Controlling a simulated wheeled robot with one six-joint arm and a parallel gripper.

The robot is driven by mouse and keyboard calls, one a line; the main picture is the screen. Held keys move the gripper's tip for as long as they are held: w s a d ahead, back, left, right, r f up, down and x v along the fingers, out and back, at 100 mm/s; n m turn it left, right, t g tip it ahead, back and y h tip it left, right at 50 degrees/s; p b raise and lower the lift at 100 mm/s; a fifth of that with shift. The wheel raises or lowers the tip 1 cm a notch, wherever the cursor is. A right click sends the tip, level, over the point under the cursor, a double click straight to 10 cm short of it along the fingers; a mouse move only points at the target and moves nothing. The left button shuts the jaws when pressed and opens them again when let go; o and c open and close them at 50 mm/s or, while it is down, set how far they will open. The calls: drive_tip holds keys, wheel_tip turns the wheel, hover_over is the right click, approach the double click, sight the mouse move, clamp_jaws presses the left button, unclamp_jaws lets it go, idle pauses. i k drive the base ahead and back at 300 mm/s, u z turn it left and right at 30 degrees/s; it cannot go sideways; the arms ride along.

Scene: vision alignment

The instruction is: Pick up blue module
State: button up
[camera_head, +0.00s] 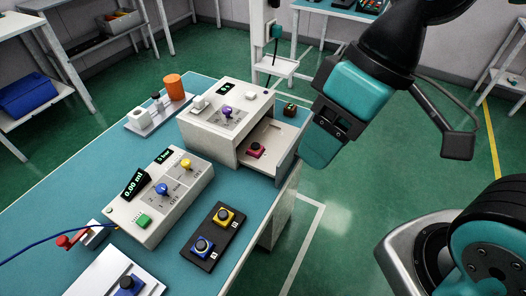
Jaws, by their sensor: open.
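One blue module (202,247), with a round black top, sits at the near end of a small black tray on the teal table. Another blue module (128,286) sits in a white holder at the bottom edge, partly cut off. My gripper (392,142) is open, at the upper right. It is beyond the table's right edge, well away from both blue modules. I see nothing held in it, though its fingertips are hard to make out.
A yellow module (224,217) shares the black tray (211,262). A white control box (120,212) stands to its left. Behind is a box with an open drawer (272,138) holding a red module (256,149). An orange cylinder (174,87) stands farther back.

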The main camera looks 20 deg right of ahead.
sight(202, 248)
drive_tip(key=u, duration=2.75)
drive_tip(key=k, duration=0.85)
drive_tip(key=z, duration=0.15)
